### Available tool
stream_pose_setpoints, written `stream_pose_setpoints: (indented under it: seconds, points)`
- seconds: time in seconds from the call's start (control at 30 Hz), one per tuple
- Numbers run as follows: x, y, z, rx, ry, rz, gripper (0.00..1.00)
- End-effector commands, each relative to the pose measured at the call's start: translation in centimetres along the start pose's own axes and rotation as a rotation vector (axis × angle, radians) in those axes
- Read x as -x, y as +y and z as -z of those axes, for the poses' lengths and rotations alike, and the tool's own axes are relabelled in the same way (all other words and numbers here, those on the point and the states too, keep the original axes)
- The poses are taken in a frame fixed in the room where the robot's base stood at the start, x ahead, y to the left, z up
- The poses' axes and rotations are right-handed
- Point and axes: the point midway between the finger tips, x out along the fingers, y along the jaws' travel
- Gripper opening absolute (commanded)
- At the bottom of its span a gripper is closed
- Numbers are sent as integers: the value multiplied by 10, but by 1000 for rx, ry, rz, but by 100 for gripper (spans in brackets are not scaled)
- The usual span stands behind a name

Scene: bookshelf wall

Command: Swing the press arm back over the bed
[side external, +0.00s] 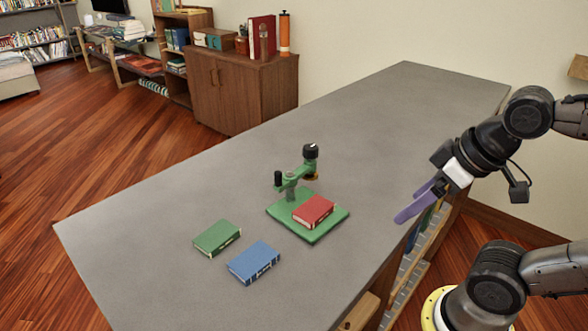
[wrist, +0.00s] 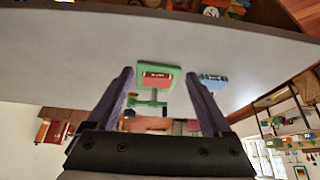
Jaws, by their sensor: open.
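The small green press stands on the grey counter in the side view. Its flat green bed (side external: 282,215) carries a red book (side external: 313,210). The green press arm (side external: 296,180) sits on a post at the bed's far side and points away from the book; its black-topped head (side external: 310,152) appears beyond the bed's far edge. A short black handle (side external: 278,178) stands at the arm's other end. My gripper (side external: 409,206) is open and empty, right of the press and apart from it. In the wrist view, the bed (wrist: 174,77) and red book (wrist: 157,82) show between the fingers.
A green book (side external: 217,238) and a blue book (side external: 254,263) lie on the counter (side external: 390,110) left and in front of the press. The counter behind the press is clear. A wooden cabinet (side external: 235,95) stands beyond the counter.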

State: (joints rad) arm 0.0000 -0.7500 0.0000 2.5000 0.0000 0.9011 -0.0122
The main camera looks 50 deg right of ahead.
Motion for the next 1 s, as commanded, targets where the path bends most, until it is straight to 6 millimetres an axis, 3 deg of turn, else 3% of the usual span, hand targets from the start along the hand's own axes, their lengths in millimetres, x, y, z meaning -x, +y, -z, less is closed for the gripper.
stream_pose_setpoints:
  seconds: [0.03,0.1,0.17,0.4,0.57,0.77,1.0]
  points:
    - [0,0,-2,20,-11,0,73]
    - [5,0,-5,76,-35,2,60]
    - [18,0,5,134,-31,2,52]
    - [61,-1,73,359,-97,23,52]
    - [74,-4,132,507,-169,53,52]
    - [65,-10,202,656,-255,100,52]
    - [17,-22,269,766,-352,157,52]
